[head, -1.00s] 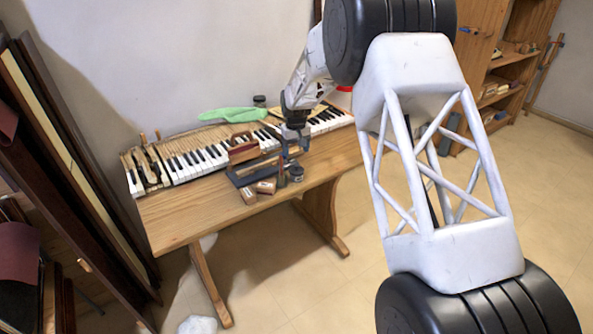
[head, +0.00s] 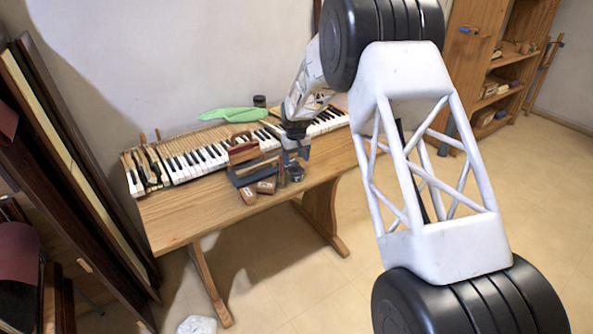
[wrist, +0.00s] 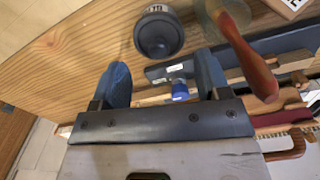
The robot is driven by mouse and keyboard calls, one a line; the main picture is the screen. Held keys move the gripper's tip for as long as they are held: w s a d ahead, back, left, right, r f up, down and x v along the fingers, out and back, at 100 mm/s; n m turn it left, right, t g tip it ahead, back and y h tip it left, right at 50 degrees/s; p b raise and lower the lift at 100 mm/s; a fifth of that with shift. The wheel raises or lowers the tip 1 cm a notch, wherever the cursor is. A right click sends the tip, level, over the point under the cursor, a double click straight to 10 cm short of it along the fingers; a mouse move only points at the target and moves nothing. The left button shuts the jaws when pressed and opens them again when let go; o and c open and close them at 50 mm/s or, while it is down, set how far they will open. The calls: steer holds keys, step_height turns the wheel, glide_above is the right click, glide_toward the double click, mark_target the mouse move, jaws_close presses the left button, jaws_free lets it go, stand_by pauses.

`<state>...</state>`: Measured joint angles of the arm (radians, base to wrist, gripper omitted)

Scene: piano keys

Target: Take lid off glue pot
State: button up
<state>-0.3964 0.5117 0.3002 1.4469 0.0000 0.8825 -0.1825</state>
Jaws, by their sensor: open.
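A dark round pot, which looks like the glue pot (wrist: 158,36), stands near the table's front edge and shows in the wrist view at the top, left of centre. It carries a small pale label with dark marks. In the wrist view my gripper (wrist: 163,80) has two blue fingertips spread apart with nothing held. The pot lies beyond the fingertips, not between them.
A wooden handle (wrist: 246,55) and a glass jar (wrist: 228,12) are close to the right fingertip. A blue-capped item (wrist: 179,90) lies beneath the fingers.

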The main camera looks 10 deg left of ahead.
mark_target(296, 165)
steer(key=shift+f, duration=1.9)
steer(key=c, duration=0.5)
steer(key=shift+c, duration=0.2)
steer(key=shift+r, duration=0.15)
steer(key=shift+r, duration=1.5)
steer(key=shift+s+d+r, duration=0.15)
steer(key=shift+s+r, duration=0.05)
steer(key=shift+s, duration=0.05)
steer(key=s+d, duration=0.3)
steer(key=s, duration=0.4)
steer(key=s+d+r, duration=0.1)
steer(key=s+d, duration=0.1)
steer(key=s, duration=0.5)
steer(key=shift+s+d+r, duration=0.15)
steer(key=shift+d, duration=0.25)
